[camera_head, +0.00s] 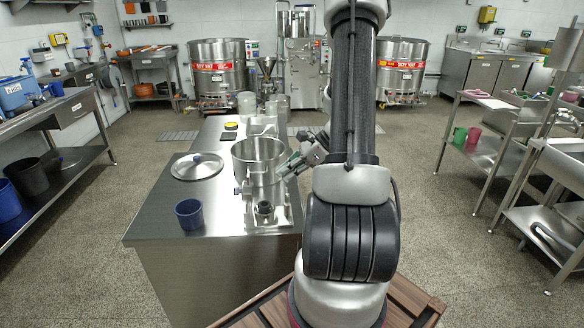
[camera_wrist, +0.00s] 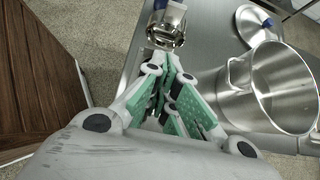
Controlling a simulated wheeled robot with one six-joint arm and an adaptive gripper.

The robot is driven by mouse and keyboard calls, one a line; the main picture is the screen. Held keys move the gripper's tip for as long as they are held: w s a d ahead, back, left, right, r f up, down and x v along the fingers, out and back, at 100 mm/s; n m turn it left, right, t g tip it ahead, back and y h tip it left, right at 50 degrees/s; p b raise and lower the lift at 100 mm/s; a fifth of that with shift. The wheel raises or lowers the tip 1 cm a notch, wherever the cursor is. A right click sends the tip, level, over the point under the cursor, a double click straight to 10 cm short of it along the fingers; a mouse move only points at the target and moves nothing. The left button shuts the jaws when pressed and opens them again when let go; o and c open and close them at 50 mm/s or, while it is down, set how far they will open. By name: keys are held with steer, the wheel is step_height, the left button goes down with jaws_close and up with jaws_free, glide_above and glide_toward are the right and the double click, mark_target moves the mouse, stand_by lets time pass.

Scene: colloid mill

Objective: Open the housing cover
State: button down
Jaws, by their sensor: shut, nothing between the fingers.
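A steel machine part with a dark round top (camera_head: 265,208) stands on the steel table, in front of a large open steel pot (camera_head: 258,152). I cannot make out for certain which part is the housing cover. My gripper (camera_head: 287,172) is beside the pot's right side, partly hidden by my own arm. In the wrist view its green-padded fingers (camera_wrist: 173,68) are together and empty. A ribbed metal fitting (camera_wrist: 167,28) lies just beyond the fingertips, apparently not gripped. The pot (camera_wrist: 270,88) is to the right of the fingers.
A blue cup (camera_head: 188,213) and a round lid with a blue knob (camera_head: 197,166) stand on the steel table (camera_head: 150,220) to the left. Clear containers (camera_head: 247,103) stand at its far end. Open floor (camera_head: 440,230) lies to the right.

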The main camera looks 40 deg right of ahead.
mark_target(250, 182)
steer(key=w+a+f, duration=0.2)
steer(key=a, duration=0.1)
steer(key=w+a+f, duration=0.1)
steer(key=a, duration=0.1)
steer(key=shift+w+a, duration=0.2)
steer(key=shift+w, duration=0.15)
steer(key=shift+w+a, duration=0.3)
steer(key=shift+a, duration=0.1)
steer(key=shift+w+a+r+g+h, duration=0.2)
steer(key=shift+w+a+r+h, duration=0.15)
steer(key=shift+a, duration=0.2)
steer(key=shift+w+a+r+g+h, duration=0.25)
steer(key=shift+w+a, duration=0.15)
steer(key=shift+a, duration=0.15)
